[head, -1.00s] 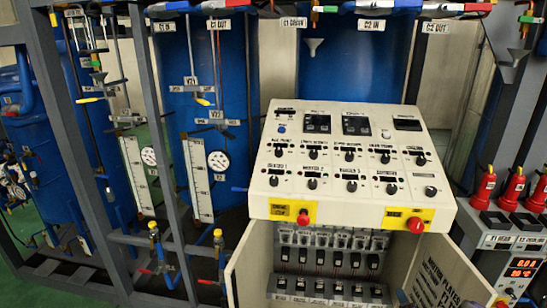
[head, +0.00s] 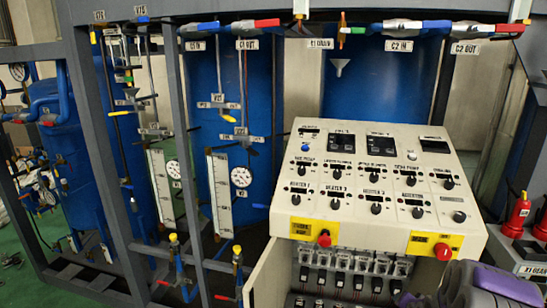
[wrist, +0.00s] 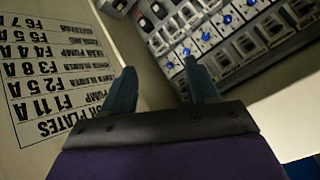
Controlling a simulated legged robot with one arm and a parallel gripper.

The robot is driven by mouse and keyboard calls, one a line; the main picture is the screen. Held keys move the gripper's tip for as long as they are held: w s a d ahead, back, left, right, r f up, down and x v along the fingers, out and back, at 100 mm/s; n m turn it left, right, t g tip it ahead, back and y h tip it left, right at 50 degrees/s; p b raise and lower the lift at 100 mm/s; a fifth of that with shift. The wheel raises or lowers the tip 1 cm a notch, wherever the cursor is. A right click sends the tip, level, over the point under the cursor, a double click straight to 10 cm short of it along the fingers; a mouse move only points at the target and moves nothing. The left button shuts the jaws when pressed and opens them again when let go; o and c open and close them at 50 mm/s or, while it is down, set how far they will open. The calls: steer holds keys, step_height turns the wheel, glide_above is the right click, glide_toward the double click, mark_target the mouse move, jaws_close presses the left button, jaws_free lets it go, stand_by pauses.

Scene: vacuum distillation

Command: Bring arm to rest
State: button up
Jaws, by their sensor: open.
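My gripper (wrist: 160,90) shows in the wrist view with its two fingers apart and nothing between them. It is close to the open lower cabinet of the control panel, in front of rows of breakers (wrist: 205,35) and a printed label plate (wrist: 60,85) on the left. In the head view, part of my arm (head: 480,285) shows at the lower right, in front of the cabinet; the fingertips are not clear there. The white control panel (head: 375,190) has several knobs, displays and two red buttons on yellow plates.
Blue tanks (head: 370,85) stand behind a grey metal frame (head: 90,140) with gauges and valves. The open cabinet door (head: 265,275) stands out at the left of the breakers.

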steer(key=s+a+r+n+g, duration=0.5)
steer(key=s+a+r, duration=0.7)
steer(key=s+a, duration=0.35)
steer(key=s+a+r+n+g, duration=0.1)
steer(key=s+a, duration=0.3)
steer(key=s, duration=0.5)
steer(key=s+a+r+n+g+y, duration=0.1)
steer(key=s+a+r+n+g, duration=0.1)
steer(key=s, duration=0.7)
steer(key=s+a+r+n+g+y, duration=0.1)
steer(key=s+a+r+g, duration=0.1)
steer(key=s+a, duration=0.4)
steer(key=s+r, duration=0.1)
steer(key=s, duration=0.2)
steer(key=shift+s+a+r+n+g, duration=0.2)
steer(key=shift+r+n+g, duration=0.1)
steer(key=shift+r+g, duration=0.1)
steer(key=shift+c, duration=1.2)
steer(key=shift+d, duration=0.1)
steer(key=shift+c, duration=0.3)
